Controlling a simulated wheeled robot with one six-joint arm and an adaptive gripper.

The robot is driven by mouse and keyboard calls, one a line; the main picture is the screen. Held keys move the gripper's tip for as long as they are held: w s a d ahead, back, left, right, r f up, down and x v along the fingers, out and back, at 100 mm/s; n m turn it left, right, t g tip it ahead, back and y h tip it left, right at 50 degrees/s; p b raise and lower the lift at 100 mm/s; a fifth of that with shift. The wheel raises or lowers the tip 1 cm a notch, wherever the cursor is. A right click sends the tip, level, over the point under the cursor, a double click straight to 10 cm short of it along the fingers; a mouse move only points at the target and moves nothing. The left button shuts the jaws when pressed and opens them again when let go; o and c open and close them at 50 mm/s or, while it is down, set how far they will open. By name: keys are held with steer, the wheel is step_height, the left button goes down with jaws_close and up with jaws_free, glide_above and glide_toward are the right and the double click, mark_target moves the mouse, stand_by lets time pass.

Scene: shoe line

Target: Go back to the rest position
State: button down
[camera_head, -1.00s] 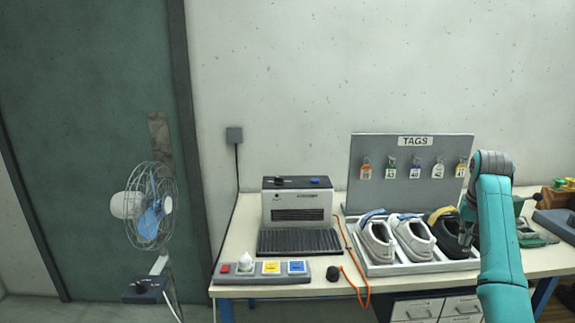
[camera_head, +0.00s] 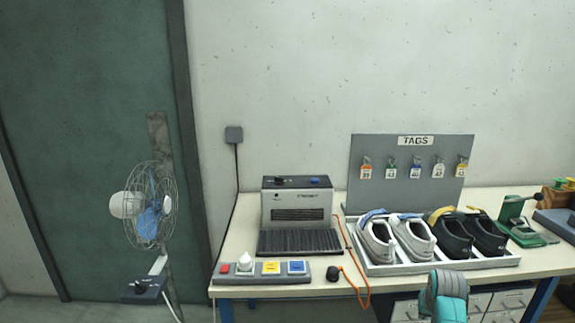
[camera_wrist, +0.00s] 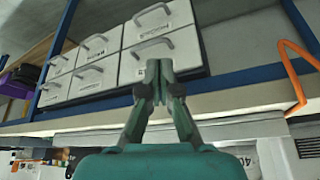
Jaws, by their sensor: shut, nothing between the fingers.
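My gripper (camera_wrist: 159,75) shows in the wrist view with its two fingers together and nothing between them. Behind it in that view are the white drawers (camera_wrist: 165,18) under the bench. In the head view only a teal part of my arm shows, low in front of the bench edge; my gripper is hidden there. Two white shoes (camera_head: 412,238) and two black shoes (camera_head: 485,236) stand in a row in a light tray (camera_head: 398,268) on the bench.
The bench (camera_head: 240,240) also bears a grey machine (camera_head: 297,207), a button strip (camera_head: 262,273) and a green device (camera_head: 522,225). A TAGS board (camera_head: 410,190) stands behind the shoes. An orange cord (camera_head: 356,285) hangs over the front edge. A fan (camera_head: 150,208) stands at left.

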steer(key=s+a+f+n+t, duration=0.1)
steer(key=s+a+f, duration=0.3)
steer(key=s+f, duration=0.25)
steer(key=s+a+f+t, duration=0.1)
steer(key=s+a+f, duration=0.3)
steer(key=s+f, duration=0.3)
steer(key=s+a+f+n+t, duration=0.15)
steer(key=s+a, duration=0.25)
steer(key=s, duration=0.4)
steer(key=s+a+f+t, duration=0.1)
steer(key=s+a+f, duration=0.25)
steer(key=s, duration=0.55)
steer(key=s+a+r+t, duration=0.2)
steer(key=s+a+r, duration=0.15)
steer(key=s, duration=0.55)
steer(key=s+a+r+t, duration=0.1)
steer(key=s+a+r, duration=0.1)
steer(key=s+r, duration=0.5)
steer(key=s+a+r+n+t+y, duration=0.1)
steer(key=s+r+n+t, duration=0.1)
steer(key=s+r, duration=1)
step_height(320, 180, up, 2)
steer(key=shift+s+r+y, duration=0.1)
steer(key=shift+s+y, duration=0.2)
steer(key=shift+s, duration=0.1)
